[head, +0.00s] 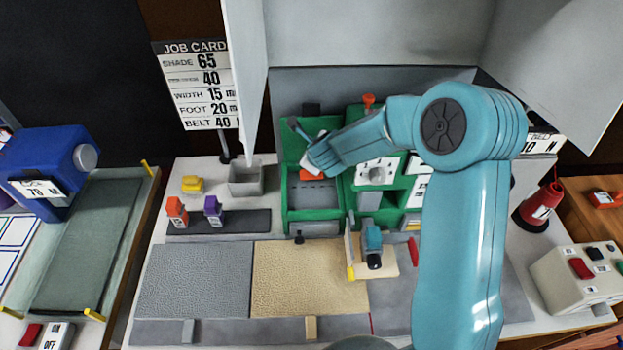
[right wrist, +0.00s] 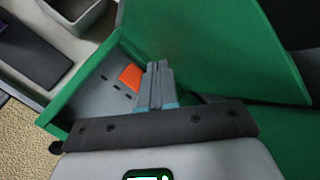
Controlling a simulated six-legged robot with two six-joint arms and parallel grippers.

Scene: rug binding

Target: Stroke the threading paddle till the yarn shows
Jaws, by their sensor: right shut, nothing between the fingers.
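The threading paddle appears to be the orange piece (head: 309,175) inside the open green housing; it shows in the right wrist view (right wrist: 131,76) as an orange block on a grey slotted plate. My right gripper (head: 305,163) reaches into the housing from the right. In the right wrist view its grey fingers (right wrist: 155,72) are together and empty, just right of the orange block. I cannot tell whether they touch it. The fingers hide part of the plate. I see no yarn end at the slots. My left gripper is in neither view.
The green housing's raised panel (right wrist: 215,45) stands close beside the fingers. An orange spool (head: 176,212) and a purple spool (head: 213,210) stand on a dark strip, left of the housing. A grey bin (head: 245,190) is behind them. Grey and tan rugs (head: 305,285) lie in front.

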